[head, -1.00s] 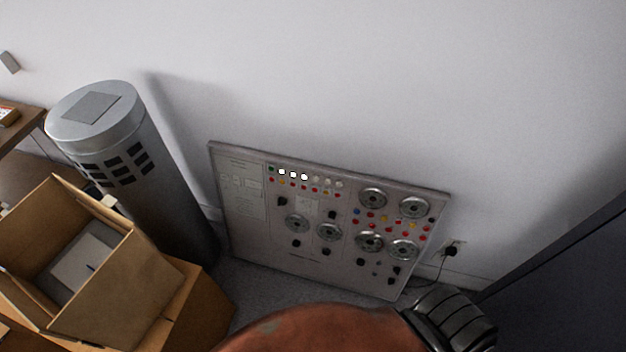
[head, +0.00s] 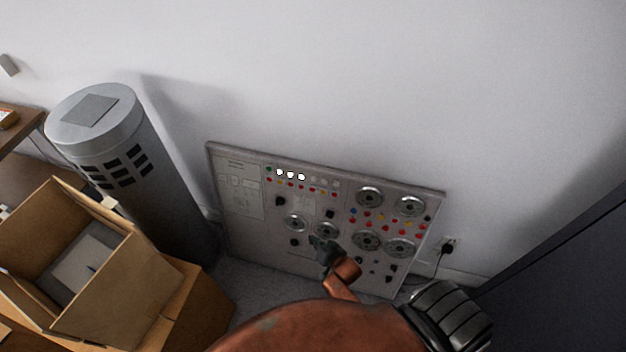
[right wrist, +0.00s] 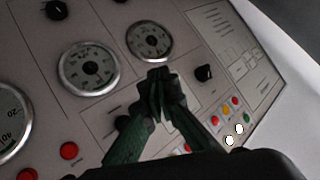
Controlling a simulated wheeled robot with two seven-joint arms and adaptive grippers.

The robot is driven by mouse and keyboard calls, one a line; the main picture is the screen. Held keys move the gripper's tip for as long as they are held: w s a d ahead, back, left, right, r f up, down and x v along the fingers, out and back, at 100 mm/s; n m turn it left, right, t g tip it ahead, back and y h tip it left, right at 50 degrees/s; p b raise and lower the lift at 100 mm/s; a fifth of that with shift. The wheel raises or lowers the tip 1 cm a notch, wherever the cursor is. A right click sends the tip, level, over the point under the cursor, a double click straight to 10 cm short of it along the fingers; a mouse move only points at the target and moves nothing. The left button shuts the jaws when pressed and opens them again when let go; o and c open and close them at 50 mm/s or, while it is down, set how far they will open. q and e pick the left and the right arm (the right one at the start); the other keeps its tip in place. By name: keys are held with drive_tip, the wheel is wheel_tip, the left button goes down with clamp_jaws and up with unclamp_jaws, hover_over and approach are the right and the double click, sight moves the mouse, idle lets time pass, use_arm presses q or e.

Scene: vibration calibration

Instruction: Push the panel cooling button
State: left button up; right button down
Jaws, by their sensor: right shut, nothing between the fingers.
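The grey control panel (head: 240,235) leans against the wall on the floor in the head view, with dials, knobs, coloured buttons and several lit white lamps. Which button is the cooling one cannot be read. My right gripper (head: 315,242) is in front of the panel's lower middle, over a dial. In the right wrist view the right gripper (right wrist: 158,80) is shut and empty, its fingertips just below a round dial (right wrist: 149,39). A red button (right wrist: 69,151) and the row of small coloured buttons (right wrist: 225,111) show at either side. Contact with the panel cannot be told. My left gripper is not in view.
A grey cylinder (head: 165,185) with dark vents stands left of the panel. Open cardboard boxes (head: 125,270) are at the lower left. A dark cabinet (head: 570,275) stands at the right. A plug and cable (head: 447,248) are at the wall beside the panel.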

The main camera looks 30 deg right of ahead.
sight(313, 179)
drive_tip(key=w+r+m+t, duration=0.1)
drive_tip(key=w+r, duration=0.2)
drive_tip(key=r, duration=0.6)
drive_tip(key=w+d+r+m+t, duration=0.1)
drive_tip(key=w+r, duration=0.3)
drive_tip(key=r, duration=0.5)
drive_tip(key=shift+r+m+t, duration=0.25)
drive_tip(key=shift+m+t, duration=0.15)
drive_tip(key=shift+t, duration=0.4)
drive_tip(key=shift+d, duration=0.1)
drive_tip(key=w+d+f+b, duration=0.1)
drive_tip(key=w+d+b, duration=0.2)
drive_tip(key=w+d, duration=0.2)
drive_tip(key=shift+w+d+f+b, duration=0.3)
drive_tip(key=shift+d+f, duration=0.1)
drive_tip(key=shift+d, duration=0.3)
drive_tip(key=shift+w+d+f, duration=0.1)
drive_tip(key=shift+w+d, duration=0.1)
drive_tip(key=shift+d, duration=0.1)
